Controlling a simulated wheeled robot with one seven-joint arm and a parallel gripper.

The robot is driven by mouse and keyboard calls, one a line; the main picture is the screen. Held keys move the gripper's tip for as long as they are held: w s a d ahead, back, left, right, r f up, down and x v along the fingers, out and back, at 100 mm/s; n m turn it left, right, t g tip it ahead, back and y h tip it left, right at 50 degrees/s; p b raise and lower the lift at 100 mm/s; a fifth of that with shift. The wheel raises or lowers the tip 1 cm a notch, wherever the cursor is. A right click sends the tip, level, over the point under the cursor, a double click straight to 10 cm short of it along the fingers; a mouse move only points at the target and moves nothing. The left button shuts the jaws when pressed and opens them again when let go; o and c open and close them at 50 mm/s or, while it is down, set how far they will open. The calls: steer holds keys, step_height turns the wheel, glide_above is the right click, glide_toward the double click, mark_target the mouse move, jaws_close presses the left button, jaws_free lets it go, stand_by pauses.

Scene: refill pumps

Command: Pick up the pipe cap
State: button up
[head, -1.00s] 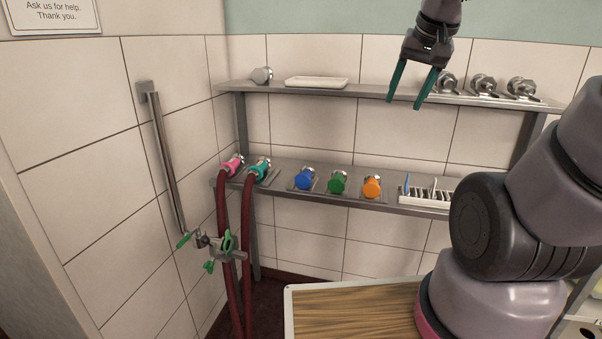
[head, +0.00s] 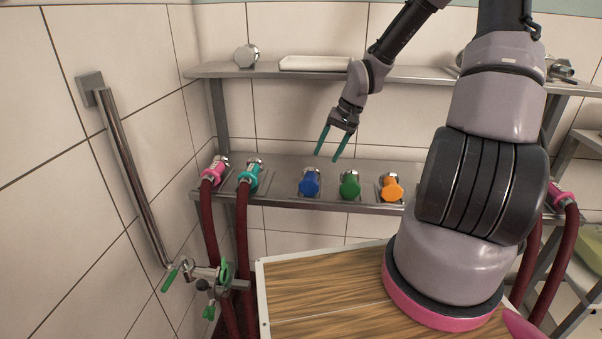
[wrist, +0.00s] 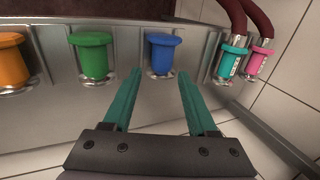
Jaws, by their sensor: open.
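A blue cap (head: 310,186), a green cap (head: 349,187) and an orange cap (head: 391,188) sit in a row on metal fittings on the lower shelf. I cannot tell from the pictures which is meant by the pipe cap. My gripper (head: 327,157) is open and empty, pointing down above the lower shelf near the blue and green caps. In the wrist view, the blue cap (wrist: 165,50) stands beyond the fingertips, roughly in line with the gap between them. The green cap (wrist: 92,55) and orange cap (wrist: 13,60) stand left of it there.
Pink (head: 214,170) and teal (head: 250,174) hose couplings stand at the lower shelf's left end. The upper shelf (head: 420,75) carries a grey metal piece (head: 246,56) and a white tray (head: 316,63). A valve with green handles (head: 225,275) is at lower left.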

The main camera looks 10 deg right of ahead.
glide_above(312, 176)
steer(key=d, duration=0.2)
steer(key=f, duration=0.4)
steer(key=shift+s+a+f, duration=0.15)
steer(key=shift+s+f, duration=0.25)
steer(key=shift+x, duration=3)
steer(key=shift+w, duration=0.2)
jaws_close()
